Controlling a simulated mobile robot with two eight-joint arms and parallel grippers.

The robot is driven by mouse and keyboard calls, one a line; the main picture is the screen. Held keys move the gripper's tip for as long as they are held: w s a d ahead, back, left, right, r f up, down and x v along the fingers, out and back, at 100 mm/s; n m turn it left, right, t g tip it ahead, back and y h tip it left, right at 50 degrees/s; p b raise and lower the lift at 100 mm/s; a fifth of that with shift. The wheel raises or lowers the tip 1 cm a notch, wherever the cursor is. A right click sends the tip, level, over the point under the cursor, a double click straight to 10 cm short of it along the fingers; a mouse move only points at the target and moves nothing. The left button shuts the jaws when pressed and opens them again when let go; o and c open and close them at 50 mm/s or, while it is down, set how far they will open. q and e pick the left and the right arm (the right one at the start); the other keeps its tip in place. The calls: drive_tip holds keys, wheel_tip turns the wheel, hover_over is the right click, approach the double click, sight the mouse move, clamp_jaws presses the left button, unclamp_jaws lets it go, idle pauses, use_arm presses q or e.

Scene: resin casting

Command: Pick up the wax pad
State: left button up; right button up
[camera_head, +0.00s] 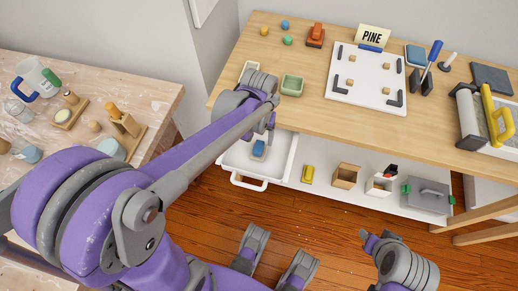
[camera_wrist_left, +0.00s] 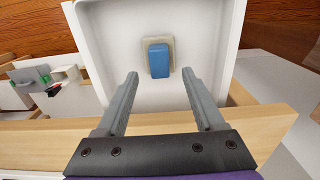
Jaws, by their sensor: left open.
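A blue block with a cream base, which looks like the wax pad (camera_head: 259,148), lies in the open white drawer (camera_head: 279,166) below the wooden table. In the left wrist view the wax pad (camera_wrist_left: 159,60) lies flat on the drawer floor, ahead of and between the fingertips. My left gripper (camera_head: 263,128) is above the drawer, near the table's front edge. Its two fingers (camera_wrist_left: 160,75) are spread wide with nothing between them; the wax pad is below them, apart. My right gripper (camera_head: 366,238) shows low in the head view, away from the table; its fingers are too unclear to judge.
The wooden table edge (camera_wrist_left: 45,132) runs close under my left gripper. The drawer's walls surround the pad.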

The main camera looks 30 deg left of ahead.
sight(259, 145)
use_arm(q)
wheel_tip(259, 145, down, 5)
drive_tip(key=shift+r+b, duration=0.15)
drive_tip(key=shift+b, duration=0.45)
drive_tip(key=shift+c, duration=0.2)
clamp_jaws()
